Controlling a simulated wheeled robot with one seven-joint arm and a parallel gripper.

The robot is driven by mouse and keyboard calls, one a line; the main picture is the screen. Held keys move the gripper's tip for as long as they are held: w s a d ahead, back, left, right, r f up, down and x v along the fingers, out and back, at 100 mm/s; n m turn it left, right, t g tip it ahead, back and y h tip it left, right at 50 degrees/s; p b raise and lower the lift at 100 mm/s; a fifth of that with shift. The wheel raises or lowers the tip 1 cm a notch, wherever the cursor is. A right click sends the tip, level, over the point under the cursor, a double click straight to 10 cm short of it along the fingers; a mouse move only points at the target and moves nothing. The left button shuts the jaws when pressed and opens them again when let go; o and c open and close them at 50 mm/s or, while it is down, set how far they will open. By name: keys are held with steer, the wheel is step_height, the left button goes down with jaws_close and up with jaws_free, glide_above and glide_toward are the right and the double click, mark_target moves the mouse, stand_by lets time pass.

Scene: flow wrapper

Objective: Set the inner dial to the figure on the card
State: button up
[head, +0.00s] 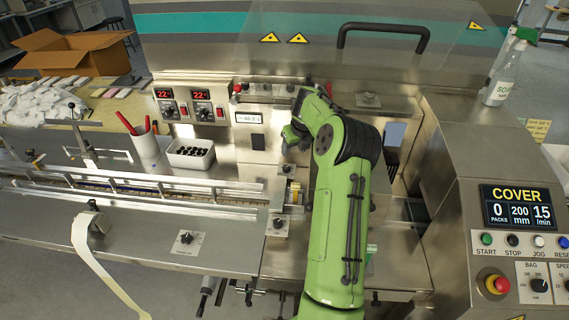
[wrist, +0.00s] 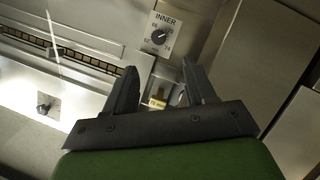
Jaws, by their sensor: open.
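The inner dial (wrist: 159,37) is a black round knob on a pale plate marked INNER, with small figures around it. It shows in the wrist view just beyond my fingertips, and its exact setting is too small to read. My gripper (wrist: 159,62) is open and empty, its two black fingers apart, with the dial ahead of the gap and not touched. In the head view my gripper (head: 293,136) is by the machine's front, mostly hidden by my green arm. A white label (head: 248,118) with small figures is on the panel there; I cannot tell if it is the card.
Two red displays (head: 187,93) with knobs are on the panel at left. A white bin (head: 191,153) of dark pieces and a white cup (head: 146,148) with red-handled tools stand behind the rail. Another knob plate (head: 187,239) is on the front deck. A control box (head: 500,245) is at right.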

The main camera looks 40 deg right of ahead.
mark_target(286, 166)
steer(key=x, duration=1.3)
steer(key=shift+w+r, duration=0.1)
steer(key=shift+w, duration=0.2)
jaws_close()
steer(key=shift+n+y, duration=0.3)
steer(key=shift+n, duration=0.6)
jaws_free()
steer(key=shift+r, duration=0.1)
steer(key=v, duration=1.5)
steer(key=shift+s+r, duration=0.3)
steer(key=shift+s, duration=0.05)
